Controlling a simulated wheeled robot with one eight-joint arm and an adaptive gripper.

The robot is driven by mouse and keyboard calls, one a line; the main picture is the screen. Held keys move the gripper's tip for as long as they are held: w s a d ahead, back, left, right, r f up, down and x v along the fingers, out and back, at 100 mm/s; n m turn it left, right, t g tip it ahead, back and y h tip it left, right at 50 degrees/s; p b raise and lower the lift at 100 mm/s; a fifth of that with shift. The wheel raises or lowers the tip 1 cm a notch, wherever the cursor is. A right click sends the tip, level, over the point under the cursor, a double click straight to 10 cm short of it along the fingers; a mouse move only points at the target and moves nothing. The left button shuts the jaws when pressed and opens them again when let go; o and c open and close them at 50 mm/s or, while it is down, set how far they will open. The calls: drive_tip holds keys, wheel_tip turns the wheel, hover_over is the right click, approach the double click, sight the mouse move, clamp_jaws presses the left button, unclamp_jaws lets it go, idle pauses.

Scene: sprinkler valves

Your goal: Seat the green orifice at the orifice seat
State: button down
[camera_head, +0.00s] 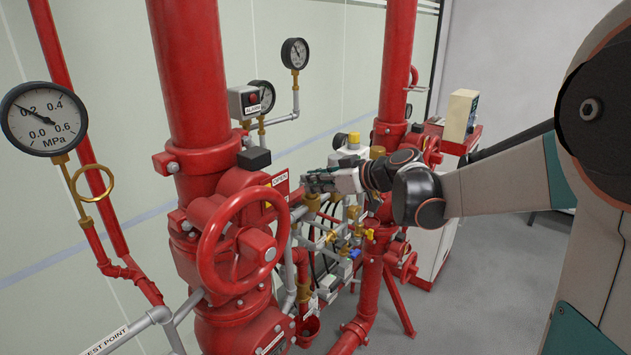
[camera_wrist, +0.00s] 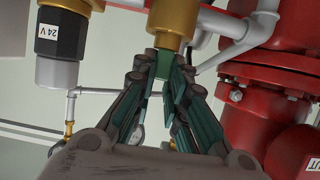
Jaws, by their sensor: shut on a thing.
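In the wrist view my gripper (camera_wrist: 165,80) reaches up with its fingertips closed around the green orifice (camera_wrist: 164,66). The orifice's top end is right under a brass fitting (camera_wrist: 174,22), which may be the orifice seat. I cannot tell whether the orifice is inside the fitting or only touching it. In the head view my gripper (camera_head: 306,182) is among the pipework behind the red handwheel valve. The green orifice cannot be made out there.
A black and grey 24 V part (camera_wrist: 62,45) stands left of the brass fitting. Red flanged pipe (camera_wrist: 262,95) is close on the right. In the head view the red handwheel (camera_head: 207,255) and a sign marked OPEN (camera_head: 280,183) are near my gripper. Open floor (camera_head: 500,290) lies at right.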

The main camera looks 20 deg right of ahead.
drive_tip(key=shift+f+b, duration=0.5)
drive_tip(key=shift+f, duration=0.15)
drive_tip(key=c, duration=1.5)
unclamp_jaws()
drive_tip(key=shift+c, duration=0.2)
drive_tip(key=shift+s+r, duration=0.1)
drive_tip(key=p+v, duration=0.2)
drive_tip(key=v, duration=0.6)
drive_tip(key=shift+a, duration=0.1)
